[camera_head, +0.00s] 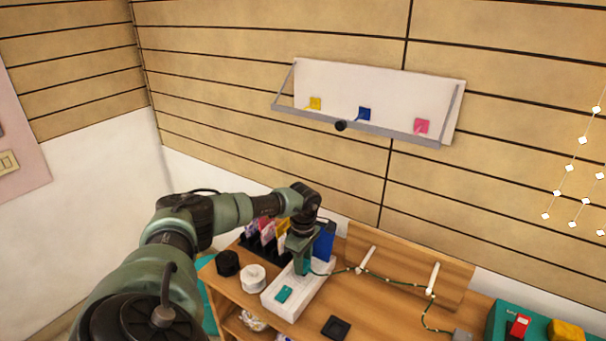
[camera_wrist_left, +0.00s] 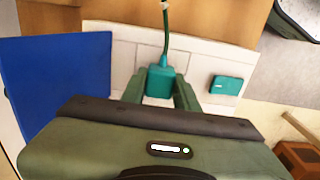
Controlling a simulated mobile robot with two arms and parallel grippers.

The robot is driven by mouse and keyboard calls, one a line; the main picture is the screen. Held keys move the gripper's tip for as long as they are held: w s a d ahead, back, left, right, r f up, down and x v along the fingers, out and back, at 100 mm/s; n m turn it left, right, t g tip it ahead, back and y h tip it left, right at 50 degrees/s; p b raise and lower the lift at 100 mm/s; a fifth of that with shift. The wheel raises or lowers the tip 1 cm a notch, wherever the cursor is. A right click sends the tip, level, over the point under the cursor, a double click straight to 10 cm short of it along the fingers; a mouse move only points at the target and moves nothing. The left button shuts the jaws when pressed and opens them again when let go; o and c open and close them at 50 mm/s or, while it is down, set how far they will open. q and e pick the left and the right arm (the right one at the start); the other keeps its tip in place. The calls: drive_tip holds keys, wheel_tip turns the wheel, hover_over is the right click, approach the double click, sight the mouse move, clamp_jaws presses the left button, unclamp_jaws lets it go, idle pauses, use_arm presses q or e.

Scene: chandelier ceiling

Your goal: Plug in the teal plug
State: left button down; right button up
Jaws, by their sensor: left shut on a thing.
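My left gripper (camera_head: 302,262) points down over the far part of a white power strip (camera_head: 313,291) on the wooden desk. In the left wrist view, its fingers (camera_wrist_left: 159,93) are shut on the teal plug (camera_wrist_left: 161,80), with a green cord (camera_wrist_left: 165,35) leading away from it. The plug is over or at the strip (camera_wrist_left: 122,52); I cannot tell whether its pins are in a socket, since the fingers and gripper body hide its underside. A teal switch (camera_head: 284,293) is on the strip's near part; it also shows in the left wrist view (camera_wrist_left: 226,85). My right gripper is not in view.
The cord runs right past two white pegs (camera_head: 366,259) on a wooden board. A blue panel (camera_head: 325,243) stands close behind the gripper. Black and white round items (camera_head: 252,278) sit left of the strip.

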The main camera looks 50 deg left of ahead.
use_arm(q)
drive_tip(key=shift+f+b, duration=0.3)
drive_tip(key=shift+f, duration=0.1)
idle(0.3)
drive_tip(key=c, duration=0.6)
unclamp_jaws()
drive_tip(key=shift+r, duration=0.15)
drive_tip(key=shift+r+p, duration=2.85)
drive_tip(key=shift+r, duration=0.8)
